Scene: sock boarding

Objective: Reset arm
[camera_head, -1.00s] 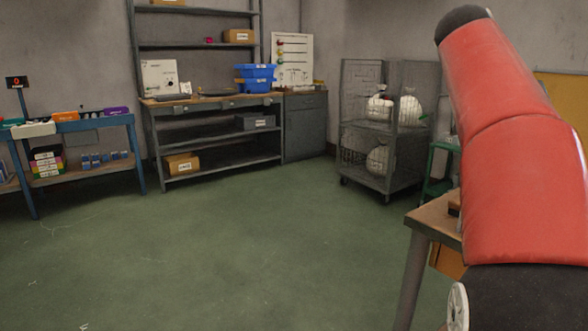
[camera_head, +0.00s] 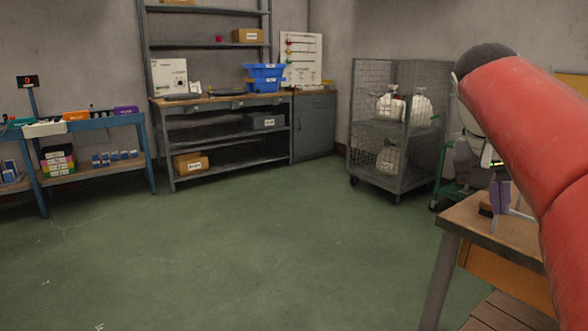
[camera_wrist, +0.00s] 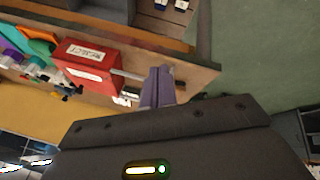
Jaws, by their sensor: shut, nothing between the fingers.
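My gripper (camera_head: 498,205) shows at the right of the head view, just past my red-sleeved arm and over the corner of a wooden-topped table (camera_head: 480,222). Its purple-grey fingers point down. In the wrist view the fingers (camera_wrist: 158,90) are together with nothing between them. They appear in front of a wooden bench edge, close to a red box (camera_wrist: 92,66) with a white label. I cannot tell whether they touch anything. My arm hides part of the table in the head view.
Coloured items (camera_wrist: 30,45) lie left of the red box. A wire cage trolley (camera_head: 395,135) with white bags stands at the back right. A blue bench (camera_head: 80,122) is at left, a grey workbench (camera_head: 225,103) at the back. The green floor (camera_head: 230,250) between is clear.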

